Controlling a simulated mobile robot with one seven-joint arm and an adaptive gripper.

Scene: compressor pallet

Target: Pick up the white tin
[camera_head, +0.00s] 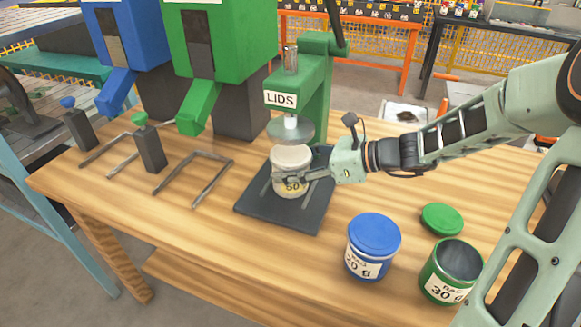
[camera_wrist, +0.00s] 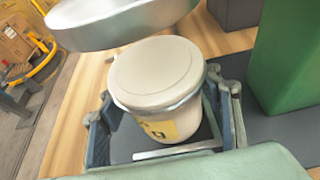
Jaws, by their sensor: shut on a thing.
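The white tin (camera_head: 291,172) has a lid on and a yellow label reading 50. It stands upright on the dark base plate of the green lid press, under the round press head. In the wrist view the white tin (camera_wrist: 158,88) fills the middle, between the two fingers. My gripper (camera_head: 290,180) reaches in from the right and is shut on the tin around its sides. It also shows in the wrist view (camera_wrist: 165,125), with a finger on each side of the tin. The tin's far side is hidden.
The green LIDS press (camera_head: 315,85) stands behind the tin, its metal head (camera_wrist: 120,20) close above the lid. A blue tin (camera_head: 372,248), an open green tin (camera_head: 450,272) and a green lid (camera_head: 442,219) are at the front right. Blue and green dispensers (camera_head: 215,40) stand left.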

